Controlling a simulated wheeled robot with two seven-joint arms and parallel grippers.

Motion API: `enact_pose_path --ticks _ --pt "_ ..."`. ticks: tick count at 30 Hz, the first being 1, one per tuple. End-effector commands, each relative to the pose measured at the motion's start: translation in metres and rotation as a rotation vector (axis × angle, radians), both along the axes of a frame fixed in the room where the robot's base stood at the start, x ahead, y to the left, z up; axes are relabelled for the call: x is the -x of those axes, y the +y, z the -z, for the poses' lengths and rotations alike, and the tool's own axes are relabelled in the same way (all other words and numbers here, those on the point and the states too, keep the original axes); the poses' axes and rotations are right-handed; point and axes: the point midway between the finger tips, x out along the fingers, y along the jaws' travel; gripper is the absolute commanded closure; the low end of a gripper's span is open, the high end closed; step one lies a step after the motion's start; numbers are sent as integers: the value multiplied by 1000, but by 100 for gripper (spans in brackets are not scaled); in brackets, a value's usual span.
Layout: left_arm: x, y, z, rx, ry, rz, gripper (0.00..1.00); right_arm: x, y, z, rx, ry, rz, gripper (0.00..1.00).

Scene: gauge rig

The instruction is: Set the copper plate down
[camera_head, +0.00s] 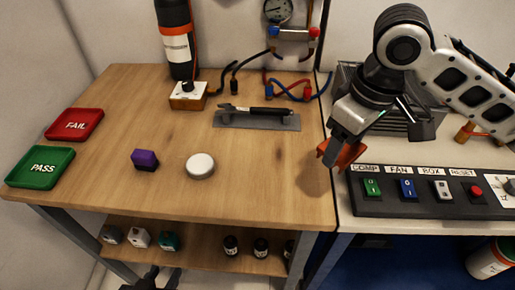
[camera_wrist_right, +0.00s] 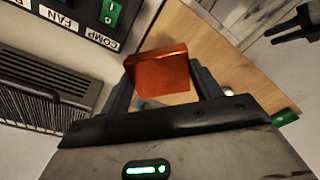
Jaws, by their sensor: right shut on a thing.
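The copper plate (camera_head: 349,156) is a small orange-brown block held in my right gripper (camera_head: 338,147), above the gap between the wooden table and the grey bench. In the right wrist view the plate (camera_wrist_right: 158,72) sits between the two dark fingers of the right gripper (camera_wrist_right: 160,85), which are shut on it. The fingers hide its side edges. My left gripper (camera_head: 160,278) shows only partly at the bottom edge, low in front of the table. It also shows at the top right of the wrist view (camera_wrist_right: 285,32), with its fingers apart and empty.
The wooden table (camera_head: 270,190) has clear room at its right front. A white puck (camera_head: 200,165), a purple block (camera_head: 145,159), green PASS (camera_head: 42,167) and red FAIL (camera_head: 75,125) trays and a grey mat (camera_head: 257,122) lie on it. A switch panel (camera_head: 430,195) is at right.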

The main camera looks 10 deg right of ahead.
Motion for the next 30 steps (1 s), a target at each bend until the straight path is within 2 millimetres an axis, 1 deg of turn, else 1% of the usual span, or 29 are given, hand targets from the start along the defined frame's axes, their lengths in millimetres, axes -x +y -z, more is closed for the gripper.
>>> enact_pose_path --ticks 1,6,10,12,15,18,23,25,30 --pt "2 0 1 -1 5 0 64 -8 8 4 -5 -1 -3 72" --pt "8 1 4 -2 21 1 64 -39 35 21 -4 0 0 72" --pt "9 1 4 -2 24 1 64 -63 56 35 -3 -1 0 72" --pt "9 1 6 -2 24 1 64 -71 62 51 -1 2 2 72" --pt "9 1 6 -3 25 1 64 -82 72 69 -1 1 1 72" --pt "9 1 6 -3 25 1 64 -89 78 80 -2 -1 2 72" --pt "7 1 6 -3 22 1 64 -96 83 90 -2 -3 2 72" --pt "6 1 5 -3 19 1 64 -99 87 96 -1 -2 1 72" --pt "4 1 1 -3 13 1 64 -98 85 119 1 -2 1 72"
